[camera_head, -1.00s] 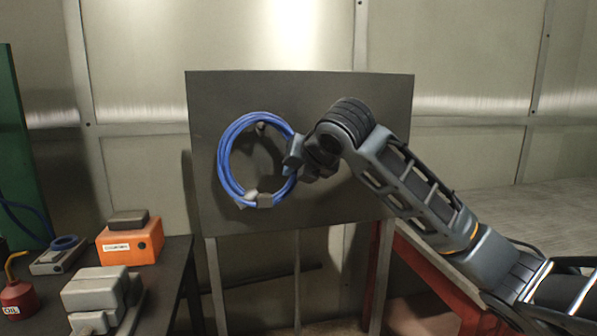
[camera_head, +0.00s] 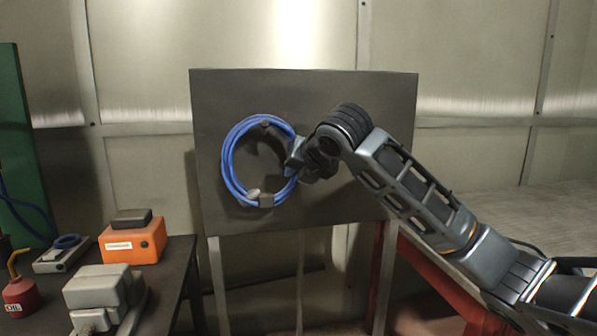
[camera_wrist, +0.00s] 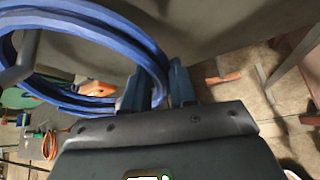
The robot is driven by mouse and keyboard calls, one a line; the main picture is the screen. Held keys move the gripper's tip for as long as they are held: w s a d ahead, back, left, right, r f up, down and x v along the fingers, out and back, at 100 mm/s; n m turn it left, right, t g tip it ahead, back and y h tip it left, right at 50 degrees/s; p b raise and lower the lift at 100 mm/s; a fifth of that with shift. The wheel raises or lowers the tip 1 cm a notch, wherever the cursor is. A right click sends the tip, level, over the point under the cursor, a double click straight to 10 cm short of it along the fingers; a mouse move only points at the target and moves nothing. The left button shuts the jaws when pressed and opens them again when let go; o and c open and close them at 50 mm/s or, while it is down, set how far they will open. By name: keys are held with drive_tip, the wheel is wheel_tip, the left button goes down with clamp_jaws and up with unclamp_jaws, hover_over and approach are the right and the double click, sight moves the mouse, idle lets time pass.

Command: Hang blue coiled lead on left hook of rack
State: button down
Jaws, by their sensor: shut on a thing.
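The blue coiled lead (camera_head: 229,163) hangs as an upright ring in front of the dark rack panel (camera_head: 345,95). It fills the upper left of the wrist view (camera_wrist: 110,22). My gripper (camera_head: 292,166) is shut on the right side of the ring; its blue fingers (camera_wrist: 158,90) pinch the strands in the wrist view. The left hook (camera_head: 265,124) shows as a dark peg tip inside the ring, close under its top strands. A grey peg (camera_wrist: 22,55) also passes within the loop in the wrist view. Whether the strands touch the hook I cannot tell. My arm covers the panel's right part.
A dark bench at lower left holds an orange box (camera_head: 132,243), a grey machine block (camera_head: 103,287), a red oil can (camera_head: 20,295) and a small grey device (camera_head: 60,254). A red-framed table (camera_head: 440,275) stands behind my arm at right. Space left of the panel is clear.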

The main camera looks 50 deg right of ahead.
drive_tip(key=shift+f, duration=0.35)
drive_tip(key=c, duration=1.3)
unclamp_jaws()
drive_tip(key=o, duration=0.5)
drive_tip(key=shift+r, duration=0.1)
drive_tip(key=shift+b+v, duration=0.45)
drive_tip(key=shift+v, duration=3.5)
